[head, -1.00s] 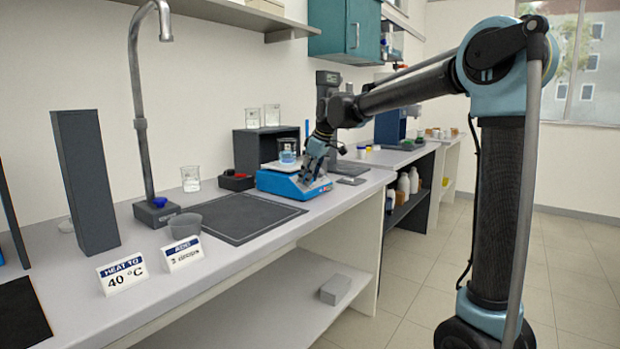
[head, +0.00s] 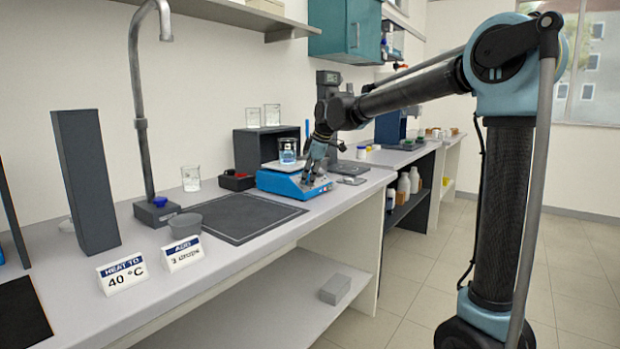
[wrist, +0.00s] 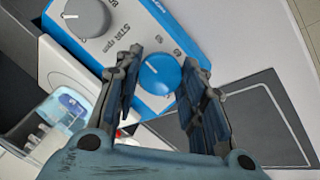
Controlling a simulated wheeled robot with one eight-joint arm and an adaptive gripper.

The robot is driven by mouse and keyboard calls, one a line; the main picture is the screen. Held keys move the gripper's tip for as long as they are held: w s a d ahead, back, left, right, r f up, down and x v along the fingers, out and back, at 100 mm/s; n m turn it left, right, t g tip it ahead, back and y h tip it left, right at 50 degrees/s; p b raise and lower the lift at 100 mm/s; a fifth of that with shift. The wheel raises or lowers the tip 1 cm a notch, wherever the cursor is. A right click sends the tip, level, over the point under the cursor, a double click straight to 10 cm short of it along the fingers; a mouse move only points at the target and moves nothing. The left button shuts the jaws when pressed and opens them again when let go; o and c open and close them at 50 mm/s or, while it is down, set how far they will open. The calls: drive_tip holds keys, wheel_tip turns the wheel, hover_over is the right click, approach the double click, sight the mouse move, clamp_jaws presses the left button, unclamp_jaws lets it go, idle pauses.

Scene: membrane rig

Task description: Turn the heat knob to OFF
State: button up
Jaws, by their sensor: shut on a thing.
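The blue stirring hotplate (head: 280,183) stands on the bench, with a beaker of blue liquid (head: 288,151) on its pale top plate. My gripper (head: 311,178) reaches down at the right end of its front panel. In the wrist view, a blue round knob (wrist: 160,77) with a white pointer line sits between my two fingers (wrist: 162,64), which are shut on it. I take it as the heat knob; its own label is not readable. The pointer slants toward the upper left of the picture. A grey knob (wrist: 86,17) sits beside the "STIR rpm" lettering.
A dark mat (head: 238,218) lies left of the hotplate. A black and red item (head: 237,180) and an empty beaker (head: 191,178) stand behind the mat. A sign (head: 122,275) reads "HEAT TO 40 °C"; another sign (head: 182,254) stands beside it. A tap (head: 140,110) rises behind.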

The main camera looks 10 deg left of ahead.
drive_tip(key=shift+w, duration=0.1)
drive_tip(key=o, duration=1.1)
drive_tip(key=v, duration=1.2)
drive_tip(key=shift+w, duration=0.1)
